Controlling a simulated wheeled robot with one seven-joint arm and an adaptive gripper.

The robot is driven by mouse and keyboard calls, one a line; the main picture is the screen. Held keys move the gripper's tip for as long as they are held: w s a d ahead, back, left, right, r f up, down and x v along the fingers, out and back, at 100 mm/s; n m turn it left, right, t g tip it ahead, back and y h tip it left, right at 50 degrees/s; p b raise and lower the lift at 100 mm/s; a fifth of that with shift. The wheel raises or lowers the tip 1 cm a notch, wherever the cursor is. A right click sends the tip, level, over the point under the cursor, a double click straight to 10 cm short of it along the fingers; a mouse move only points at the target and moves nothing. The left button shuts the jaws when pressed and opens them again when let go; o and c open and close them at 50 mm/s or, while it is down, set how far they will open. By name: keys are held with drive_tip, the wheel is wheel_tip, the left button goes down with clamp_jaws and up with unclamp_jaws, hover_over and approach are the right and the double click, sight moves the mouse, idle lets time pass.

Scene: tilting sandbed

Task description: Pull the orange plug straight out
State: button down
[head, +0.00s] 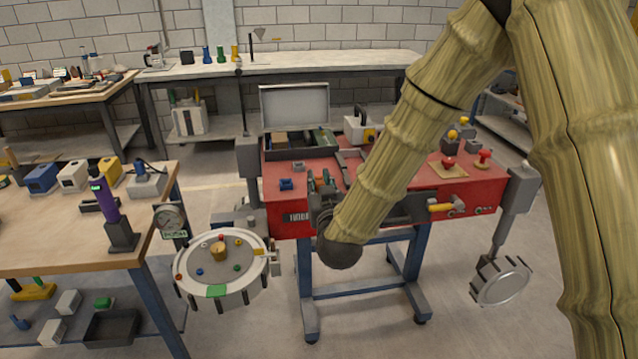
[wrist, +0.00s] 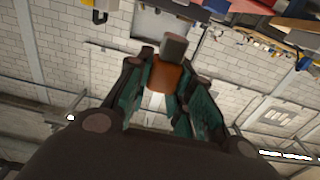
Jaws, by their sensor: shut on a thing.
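In the wrist view my gripper (wrist: 168,95) is shut on the orange plug (wrist: 162,78), with a teal-padded finger on each side. A grey block-shaped end (wrist: 174,47) sticks out beyond the orange body. The wall shows around this end, and I see no socket touching it. In the head view my gripper (head: 319,180) is at the front left part of the red bench (head: 385,192), fingers pointing up.
A round white tray (head: 178,283) with coloured pegs hangs at the bench's left. A blue block (head: 286,184) lies on the bench top near my gripper. A grey round-ended arm (head: 502,282) hangs at the right. A wooden table (head: 60,232) stands at the left.

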drive_tip(key=shift+r, duration=0.4)
drive_tip(key=shift+r, duration=0.15)
drive_tip(key=shift+r+p, duration=0.65)
drive_tip(key=shift+r, duration=0.1)
drive_tip(key=shift+r+p, duration=0.5)
drive_tip(key=shift+r, duration=0.2)
drive_tip(key=d, duration=0.8)
drive_tip(key=shift+w, duration=0.35)
idle(0.6)
